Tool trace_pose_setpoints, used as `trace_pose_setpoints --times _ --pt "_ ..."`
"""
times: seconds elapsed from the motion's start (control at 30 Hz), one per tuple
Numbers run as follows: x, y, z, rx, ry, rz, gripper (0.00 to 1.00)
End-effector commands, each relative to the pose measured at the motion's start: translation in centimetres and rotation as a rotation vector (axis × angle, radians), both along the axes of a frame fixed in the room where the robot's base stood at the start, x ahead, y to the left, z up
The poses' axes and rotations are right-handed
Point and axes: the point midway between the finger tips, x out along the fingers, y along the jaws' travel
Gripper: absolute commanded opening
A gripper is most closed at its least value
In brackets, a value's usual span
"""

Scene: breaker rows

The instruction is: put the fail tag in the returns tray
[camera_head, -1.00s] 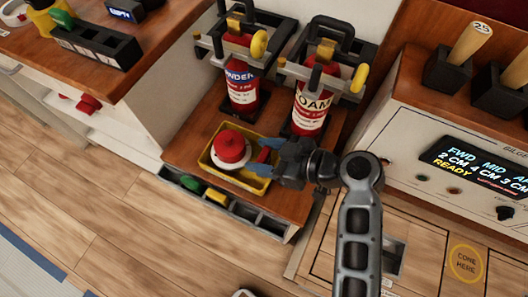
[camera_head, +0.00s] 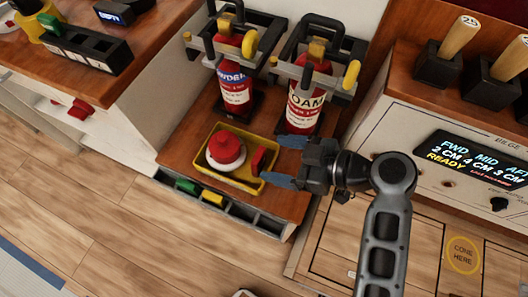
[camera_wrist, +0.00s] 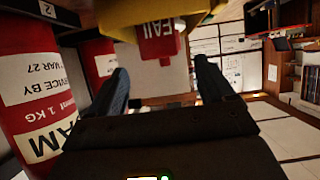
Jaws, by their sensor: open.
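The fail tag (camera_head: 259,160) is a small red block at the right end of a yellow tray (camera_head: 212,172). In the wrist view the tag (camera_wrist: 158,42) shows the word FAIL, against the yellow tray (camera_wrist: 198,11) at the top. I cannot tell whether it rests on the tray's floor or against its rim. No label on the tray is readable. My gripper (camera_head: 284,162) is open and empty, just right of the tray, with its blue fingers apart from the tag. In the wrist view the tag is beyond the open fingers (camera_wrist: 161,72).
A red domed object on a white round base (camera_head: 227,151) sits in the tray. Two red extinguishers (camera_head: 236,92) (camera_head: 303,108) stand in brackets behind. A slotted rack (camera_head: 212,199) with green and yellow pieces runs along the front. A console (camera_head: 455,155) stands to the right.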

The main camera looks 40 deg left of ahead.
Motion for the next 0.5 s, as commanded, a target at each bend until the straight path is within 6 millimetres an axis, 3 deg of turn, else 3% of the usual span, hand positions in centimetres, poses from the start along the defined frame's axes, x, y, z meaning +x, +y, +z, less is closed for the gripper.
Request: trace_pose_setpoints --times 0.2,0.5 --pt "0.9 -3.6 1.8 0.001 -0.002 -0.002 0.82" --pt "1.3 -5.5 2.7 0.000 0.000 0.000 0.82"
